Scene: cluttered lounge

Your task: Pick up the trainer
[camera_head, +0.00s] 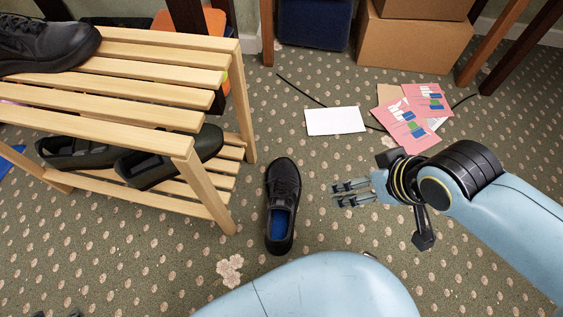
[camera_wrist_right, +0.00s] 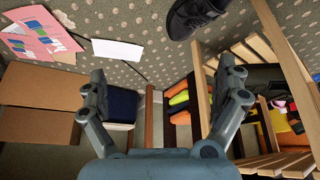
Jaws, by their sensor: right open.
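A black trainer (camera_head: 284,190) with a blue insole stands upright on the carpet, toe away from me, right of the shoe rack. Part of it shows at the top of the right wrist view (camera_wrist_right: 192,14). My right gripper (camera_head: 340,193) is open and empty, to the right of the trainer and apart from it. Its spread fingers show in the wrist view (camera_wrist_right: 163,85) with nothing between them. Another black trainer (camera_head: 45,45) lies on the rack's top shelf. Small dark tips at the bottom left edge seem to be my left gripper (camera_head: 56,314), mostly cut off.
The wooden slatted rack (camera_head: 206,186) holds dark shoes (camera_head: 165,160) on its lower shelf. A white card (camera_head: 335,121), pink leaflets (camera_head: 407,126) and a dark cable lie beyond my gripper. Cardboard boxes (camera_head: 412,40) stand behind. The carpet around the floor trainer is clear.

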